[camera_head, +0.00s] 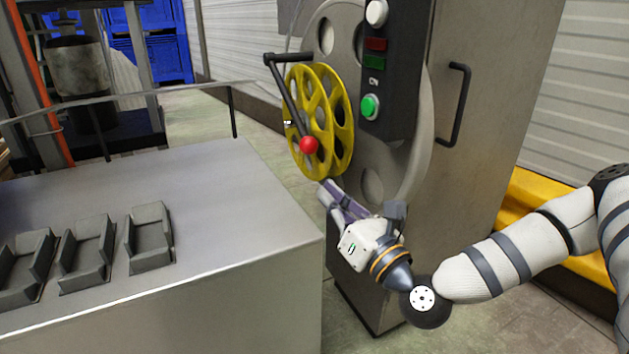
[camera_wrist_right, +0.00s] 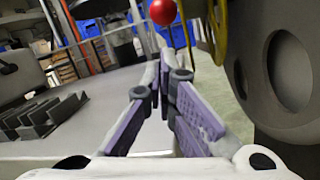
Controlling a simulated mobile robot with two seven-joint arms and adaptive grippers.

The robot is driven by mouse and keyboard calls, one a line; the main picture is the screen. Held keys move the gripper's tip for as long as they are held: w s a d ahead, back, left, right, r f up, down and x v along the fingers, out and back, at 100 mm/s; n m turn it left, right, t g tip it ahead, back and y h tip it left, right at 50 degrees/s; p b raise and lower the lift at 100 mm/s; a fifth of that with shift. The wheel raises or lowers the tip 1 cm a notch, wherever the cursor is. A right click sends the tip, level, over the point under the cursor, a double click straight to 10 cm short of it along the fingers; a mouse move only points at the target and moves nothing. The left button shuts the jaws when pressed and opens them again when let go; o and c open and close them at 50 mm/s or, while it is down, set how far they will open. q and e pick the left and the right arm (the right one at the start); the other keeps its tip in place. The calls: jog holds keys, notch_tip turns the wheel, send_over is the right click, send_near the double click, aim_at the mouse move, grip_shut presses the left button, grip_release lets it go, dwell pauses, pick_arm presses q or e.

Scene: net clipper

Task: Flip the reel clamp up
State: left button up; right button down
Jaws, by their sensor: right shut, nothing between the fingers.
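The reel clamp is a dark lever (camera_head: 287,90) hanging in front of the yellow reel (camera_head: 343,115). In the right wrist view the red knob (camera_wrist_right: 162,12) is at the top, beyond the fingertips (camera_wrist_right: 160,68). The reel (camera_wrist_right: 218,22) shows only in part. My left gripper is not in view.
A grey machine cabinet (camera_head: 480,150) with a control panel (camera_head: 388,75) and handle (camera_head: 459,105) stands behind the reel. A metal table (camera_head: 215,215) with several grey holders (camera_head: 150,240) is at the left. A thin rail (camera_head: 165,90) runs along its back.

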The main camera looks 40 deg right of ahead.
aim_at(311, 146)
jog(key=x, duration=0.9)
jog(key=shift+p, duration=0.35)
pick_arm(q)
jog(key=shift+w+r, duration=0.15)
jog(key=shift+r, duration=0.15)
pick_arm(e)
jog(key=shift+g, duration=0.7)
jog(key=s+r+p, duration=0.1)
jog(key=r+p, duration=0.1)
jog(key=s+r+p, duration=0.1)
jog(key=r+p, duration=0.1)
jog(key=s+r+p, duration=0.1)
jog(key=r+p, duration=0.1)
jog(key=shift+s+a+r, duration=0.1)
jog(key=shift+s+a, duration=0.1)
jog(key=shift+a, duration=0.2)
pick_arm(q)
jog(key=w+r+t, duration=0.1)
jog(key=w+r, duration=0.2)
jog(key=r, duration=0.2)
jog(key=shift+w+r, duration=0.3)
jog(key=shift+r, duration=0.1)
pick_arm(e)
jog(key=shift+s+r, duration=0.1)
jog(key=shift+s, duration=0.2)
